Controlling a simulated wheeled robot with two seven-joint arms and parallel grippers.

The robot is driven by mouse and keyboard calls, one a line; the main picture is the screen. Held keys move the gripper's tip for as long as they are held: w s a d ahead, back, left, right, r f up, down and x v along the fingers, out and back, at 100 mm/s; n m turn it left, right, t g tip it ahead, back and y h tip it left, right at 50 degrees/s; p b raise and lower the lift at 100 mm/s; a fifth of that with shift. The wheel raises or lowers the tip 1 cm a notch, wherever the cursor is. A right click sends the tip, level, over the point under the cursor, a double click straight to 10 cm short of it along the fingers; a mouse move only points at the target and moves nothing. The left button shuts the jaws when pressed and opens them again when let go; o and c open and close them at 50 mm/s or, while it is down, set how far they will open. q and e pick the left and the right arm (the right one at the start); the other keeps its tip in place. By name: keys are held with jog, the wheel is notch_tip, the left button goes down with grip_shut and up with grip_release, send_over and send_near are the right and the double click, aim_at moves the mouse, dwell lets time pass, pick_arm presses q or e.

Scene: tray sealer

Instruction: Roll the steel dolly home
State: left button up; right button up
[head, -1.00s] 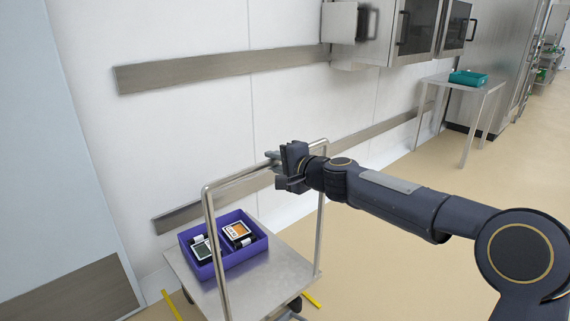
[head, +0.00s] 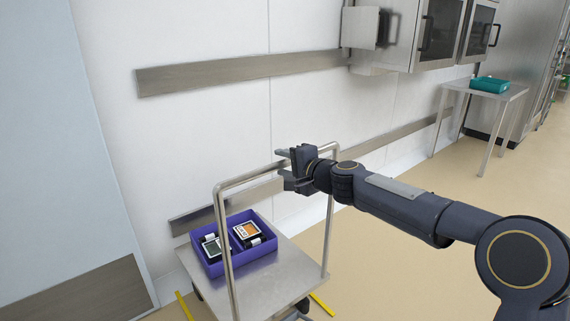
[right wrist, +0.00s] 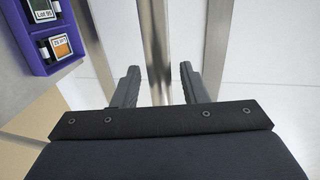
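The steel dolly (head: 273,288) stands near the wall, its deck flat and its tall tubular handle (head: 227,255) upright. A purple divided bin (head: 243,262) sits on the deck with labelled packs in it. My right gripper (head: 286,168) is at the handle's top crossbar with its fingers spread, one above and one below. In the right wrist view, the crossbar (right wrist: 156,45) runs between the two fingertips (right wrist: 160,75), with a gap showing beside it. Part of the crossbar is hidden by the gripper. My left gripper is not in view.
Yellow floor marks (head: 185,306) lie at the dolly's left and right (head: 322,304). The wall has steel rails (head: 240,72). A steel table (head: 480,90) with a teal bin (head: 489,85) stands at the back right, beside steel cabinets. The floor at right is clear.

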jog(key=shift+d, duration=0.1)
jog(key=shift+s+d+r, duration=0.1)
jog(key=shift+s+d, duration=0.15)
jog(key=shift+s, duration=0.1)
jog(key=b+v, duration=0.1)
jog(key=v, duration=0.5)
jog(key=shift+s+d, duration=0.15)
jog(key=shift+s, duration=0.25)
jog(key=shift+r, duration=0.1)
jog(key=s+d+f+n+g+h, duration=0.25)
jog(key=s+d+f, duration=0.3)
jog(key=s, duration=0.75)
jog(key=s+d+f+n+g+h, duration=0.25)
jog(key=s+d+f, duration=0.3)
jog(key=s, duration=0.85)
jog(key=s+d+f+n+g+h, duration=0.15)
jog(key=s+d+f+n, duration=0.4)
jog(key=s, duration=0.75)
notch_tip(320, 180, up, 28)
jog(key=a+m+p, duration=0.1)
jog(key=p, duration=2.8)
jog(key=shift+w+a+m, duration=0.2)
jog(key=shift+w+m, duration=0.15)
